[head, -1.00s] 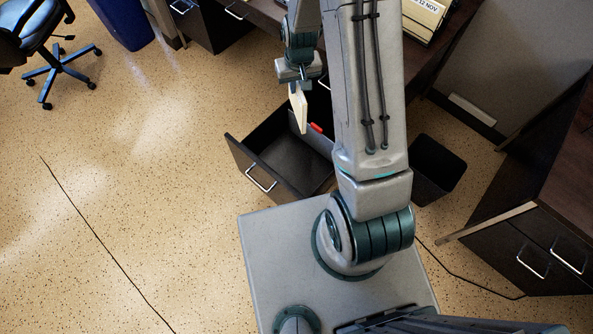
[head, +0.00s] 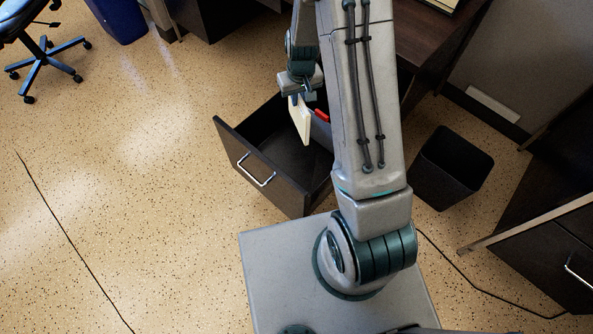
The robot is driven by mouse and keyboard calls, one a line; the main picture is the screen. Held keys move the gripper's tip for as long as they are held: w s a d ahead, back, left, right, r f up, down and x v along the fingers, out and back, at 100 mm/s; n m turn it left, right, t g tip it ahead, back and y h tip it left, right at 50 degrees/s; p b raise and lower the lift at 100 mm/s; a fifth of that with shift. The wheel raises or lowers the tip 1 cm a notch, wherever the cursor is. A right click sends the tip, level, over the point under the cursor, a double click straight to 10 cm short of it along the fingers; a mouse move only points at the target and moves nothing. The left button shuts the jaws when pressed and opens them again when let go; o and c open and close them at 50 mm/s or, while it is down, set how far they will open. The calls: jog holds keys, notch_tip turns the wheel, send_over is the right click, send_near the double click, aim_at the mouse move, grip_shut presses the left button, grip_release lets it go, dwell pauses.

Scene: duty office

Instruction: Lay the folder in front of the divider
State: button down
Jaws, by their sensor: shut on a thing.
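The folder (head: 302,121) is a thin cream-coloured piece hanging upright, edge down. My gripper (head: 298,97) is shut on its top edge. It is over the open dark drawer (head: 237,152), toward the drawer's right side as pictured. A red tab (head: 321,115) shows just right of the folder, at the top of what looks like the grey divider (head: 321,132). My arm and the folder hide much of the divider and the drawer's right part. I cannot tell whether the folder's lower edge is below the drawer's rim.
The drawer's visible left floor is bare. A black waste bin (head: 452,167) stands right of my arm. A desk (head: 432,45) is behind the drawer, and another cabinet (head: 545,250) is at the right. An office chair (head: 42,55) and blue bin (head: 120,18) are far left.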

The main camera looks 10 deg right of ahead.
notch_tip(320, 180, down, 28)
jog(key=w+n+b, duration=0.1)
jog(key=b, duration=2)
jog(key=shift+w, duration=0.3)
jog(key=shift+f+b, duration=0.2)
jog(key=shift+b, duration=0.1)
jog(key=c, duration=1.5)
grip_release()
jog(key=shift+o, duration=0.2)
jog(key=shift+r, duration=0.1)
